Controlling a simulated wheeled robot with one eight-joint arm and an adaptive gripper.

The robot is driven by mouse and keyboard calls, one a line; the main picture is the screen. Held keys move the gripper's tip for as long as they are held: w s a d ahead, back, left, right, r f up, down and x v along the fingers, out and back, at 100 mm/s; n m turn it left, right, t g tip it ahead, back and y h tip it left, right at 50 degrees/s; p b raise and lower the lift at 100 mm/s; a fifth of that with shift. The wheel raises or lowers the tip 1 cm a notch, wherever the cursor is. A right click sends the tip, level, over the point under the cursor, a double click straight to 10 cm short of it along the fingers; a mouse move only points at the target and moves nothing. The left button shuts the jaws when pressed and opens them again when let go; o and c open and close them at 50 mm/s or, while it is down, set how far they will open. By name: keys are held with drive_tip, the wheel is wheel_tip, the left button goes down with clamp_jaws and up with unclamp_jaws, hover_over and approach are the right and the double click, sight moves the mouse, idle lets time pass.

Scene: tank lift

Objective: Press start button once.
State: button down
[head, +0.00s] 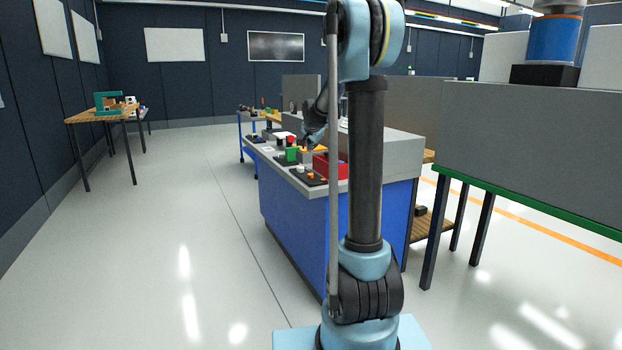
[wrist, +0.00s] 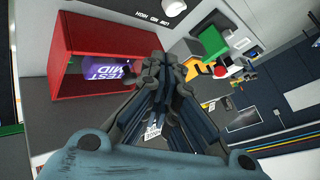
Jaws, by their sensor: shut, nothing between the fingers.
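My gripper (head: 307,138) is shut and empty above the blue bench's grey top, partly behind my own arm in the head view. In the wrist view my gripper's fingers (wrist: 164,62) come together near the centre. A green block (head: 291,154) stands on the bench top. A green block also shows in the wrist view (wrist: 213,40), to the upper right of the fingertips, with yellow and red pieces close by. I cannot tell which of these small parts is the start button; no start label is readable.
A red open box (head: 331,166) stands on the bench; the wrist view shows a purple cylinder (wrist: 105,70) inside it. The blue bench (head: 292,222) fills the middle. A green-edged table (head: 530,212) stands right, a wooden table (head: 95,115) far left. The left floor is clear.

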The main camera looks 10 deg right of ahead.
drive_tip(key=f, duration=0.8)
drive_tip(key=shift+d+f, duration=0.1)
drive_tip(key=shift+d, duration=0.1)
drive_tip(key=shift+f, duration=0.3)
drive_tip(key=shift+s+f, duration=0.1)
drive_tip(key=shift+f, duration=0.65)
idle(2.0)
idle(0.4)
drive_tip(key=shift+r, duration=0.85)
drive_tip(key=shift+r, duration=2.5)
